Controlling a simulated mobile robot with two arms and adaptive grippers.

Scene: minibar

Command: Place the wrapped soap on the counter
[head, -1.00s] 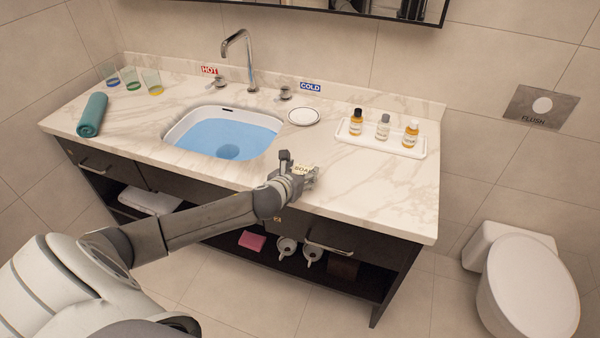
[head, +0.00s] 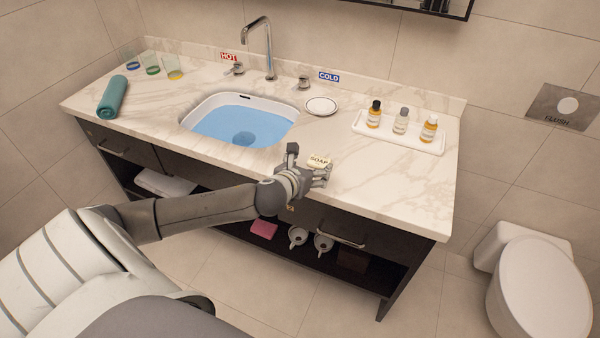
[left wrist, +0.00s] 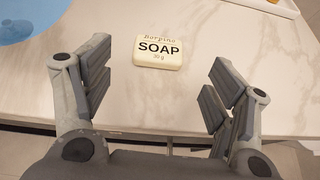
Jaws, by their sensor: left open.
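The wrapped soap (head: 319,160) is a small cream block marked SOAP. It lies on the marble counter (head: 385,185) near the front edge, right of the sink. My left gripper (head: 309,166) is at the counter's front edge by the soap. In the left wrist view the soap (left wrist: 158,52) lies flat on the counter, beyond the fingertips and between their lines. The fingers of the left gripper (left wrist: 157,82) are wide apart with nothing between them. The right gripper is not in view.
The sink basin (head: 205,123) with blue water is left of the soap. A white dish (head: 321,106) and a white tray (head: 445,140) with three bottles stand behind and to the right. A teal rolled towel (head: 112,97) and three glasses are at far left. The counter's right front is clear.

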